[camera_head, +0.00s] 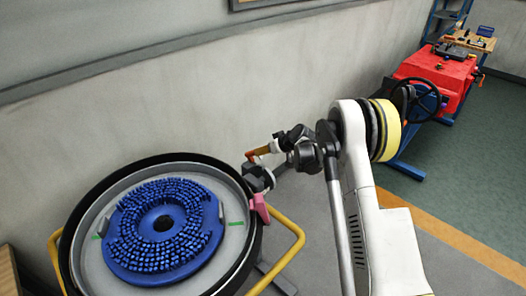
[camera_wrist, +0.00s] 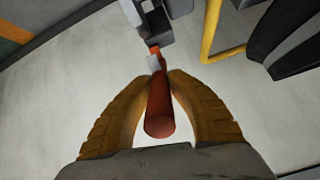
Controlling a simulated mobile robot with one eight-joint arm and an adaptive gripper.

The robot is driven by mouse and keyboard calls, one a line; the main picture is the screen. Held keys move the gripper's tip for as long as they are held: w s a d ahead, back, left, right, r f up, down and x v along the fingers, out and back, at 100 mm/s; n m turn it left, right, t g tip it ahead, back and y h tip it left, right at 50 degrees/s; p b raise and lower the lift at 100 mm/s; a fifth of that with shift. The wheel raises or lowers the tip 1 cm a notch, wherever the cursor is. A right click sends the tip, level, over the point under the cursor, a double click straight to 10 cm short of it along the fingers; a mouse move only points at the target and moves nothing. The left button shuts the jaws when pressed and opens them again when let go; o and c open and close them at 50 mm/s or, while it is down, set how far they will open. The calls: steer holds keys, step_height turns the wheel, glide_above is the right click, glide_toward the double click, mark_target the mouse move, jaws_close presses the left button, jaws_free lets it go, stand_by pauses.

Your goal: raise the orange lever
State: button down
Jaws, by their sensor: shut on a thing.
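The orange lever (camera_wrist: 160,105) points toward the camera between the two yellow-brown fingers of my gripper (camera_wrist: 163,76) in the wrist view. The fingers close around it from both sides, near its far part, and its rounded end sits nearer to my palm. Beyond the fingertips the lever joins a grey and white fitting (camera_wrist: 155,20). In the head view the lever (camera_head: 257,153) shows as a small orange piece just right of the tank's upper rim, with my gripper (camera_head: 272,147) at it. The fingers are small there and partly hidden by my arm.
A round dark tank (camera_head: 240,272) holding a blue bristled disc (camera_head: 160,232) stands at left, with a yellow tube frame (camera_head: 296,237) around it. A pink-red piece (camera_head: 261,208) sits at its right rim. The wall is close behind.

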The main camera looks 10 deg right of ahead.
stand_by(0.3)
steer(key=c, duration=1.2)
jaws_free()
steer(key=shift+w+a, duration=0.1)
steer(key=v, duration=1.2)
